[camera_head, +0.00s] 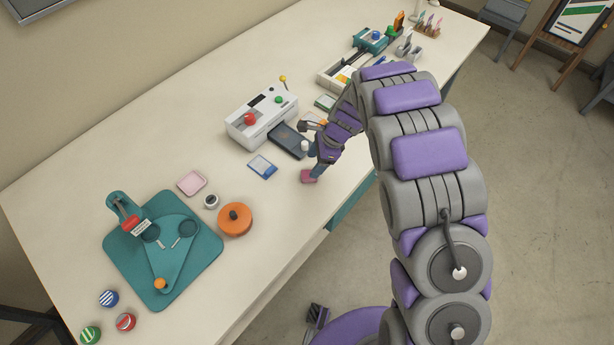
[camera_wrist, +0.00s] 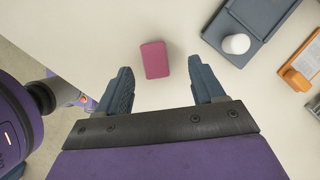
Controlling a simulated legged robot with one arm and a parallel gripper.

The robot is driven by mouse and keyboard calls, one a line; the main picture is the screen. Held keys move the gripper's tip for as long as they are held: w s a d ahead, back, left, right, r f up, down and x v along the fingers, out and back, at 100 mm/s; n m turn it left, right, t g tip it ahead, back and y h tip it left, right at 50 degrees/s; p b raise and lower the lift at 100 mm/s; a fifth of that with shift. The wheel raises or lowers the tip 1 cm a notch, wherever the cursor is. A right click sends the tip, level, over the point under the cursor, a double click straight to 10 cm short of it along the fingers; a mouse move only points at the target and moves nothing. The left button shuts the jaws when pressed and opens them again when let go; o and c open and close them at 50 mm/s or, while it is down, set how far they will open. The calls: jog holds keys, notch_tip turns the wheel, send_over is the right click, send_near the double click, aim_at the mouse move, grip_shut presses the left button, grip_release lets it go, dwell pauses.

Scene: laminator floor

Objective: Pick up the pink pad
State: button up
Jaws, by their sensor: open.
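The pink pad (camera_wrist: 154,59) is a small magenta block with rounded corners lying on the white table. In the wrist view it sits beyond and between the two fingertips, apart from both. In the head view the pad (camera_head: 308,177) shows near the table's front edge, just below my gripper (camera_head: 312,166). My gripper (camera_wrist: 162,80) is open and empty, with its dark blue fingers spread on either side of the pad's line. My arm hides part of the table behind the gripper.
A white laminator (camera_head: 262,118) with a dark tray (camera_head: 289,141) stands just left of my gripper. A white knob (camera_wrist: 236,44) and an orange item (camera_wrist: 303,68) are to the right in the wrist view. A pale pink tray (camera_head: 192,182) and teal board (camera_head: 205,250) lie farther left.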

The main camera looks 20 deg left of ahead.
jog(key=shift+s+d+f, duration=0.15)
jog(key=shift+d+f, duration=0.2)
jog(key=shift+f, duration=0.05)
jog(key=b+x, duration=0.1)
jog(key=x, duration=0.3)
jog(key=shift+s+a+f+b, duration=0.1)
jog(key=shift+f+b, duration=0.15)
jog(key=shift+b, duration=0.15)
jog(key=shift+a, duration=0.15)
jog(key=c, duration=1.1)
jog(key=shift+c, duration=0.2)
jog(key=shift+r, duration=0.15)
